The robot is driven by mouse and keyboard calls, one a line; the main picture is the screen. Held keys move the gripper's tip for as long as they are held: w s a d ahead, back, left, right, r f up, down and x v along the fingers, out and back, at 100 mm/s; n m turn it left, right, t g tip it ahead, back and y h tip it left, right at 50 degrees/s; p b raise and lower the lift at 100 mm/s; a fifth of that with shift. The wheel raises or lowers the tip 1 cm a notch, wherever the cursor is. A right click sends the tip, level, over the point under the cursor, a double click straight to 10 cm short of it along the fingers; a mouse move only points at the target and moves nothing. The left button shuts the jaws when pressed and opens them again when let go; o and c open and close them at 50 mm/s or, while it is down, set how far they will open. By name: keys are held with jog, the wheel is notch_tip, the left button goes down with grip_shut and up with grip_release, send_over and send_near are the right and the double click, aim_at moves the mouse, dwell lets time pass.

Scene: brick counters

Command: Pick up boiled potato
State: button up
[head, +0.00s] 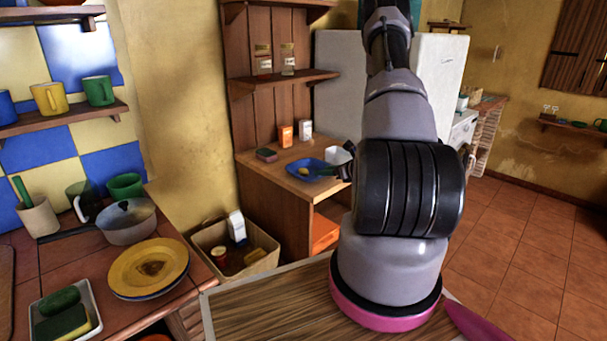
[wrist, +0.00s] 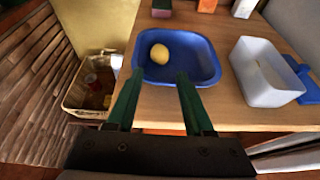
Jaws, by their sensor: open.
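The boiled potato (wrist: 159,53) is a small yellow oval lying in a blue tray (wrist: 204,78), toward its left side in the wrist view. In the head view the potato (head: 304,171) is a small yellow spot in the blue tray (head: 322,176) on the wooden cabinet top. My gripper (wrist: 154,74) is open and empty, its two green fingers apart, with the tips over the near edge of the tray in the picture and the potato beyond them. In the head view my arm hides most of the gripper.
A white container (wrist: 262,75) stands right of the tray, close to it. A sponge (head: 266,154) and small boxes (head: 286,136) stand behind the tray. A basket with items (head: 262,266) sits left of and below the cabinet top.

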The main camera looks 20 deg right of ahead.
aim_at(307, 172)
jog(key=x, duration=0.5)
jog(key=shift+s+d+f, duration=0.1)
jog(key=shift+f, duration=0.05)
jog(key=shift+x, duration=2.9)
grip_shut()
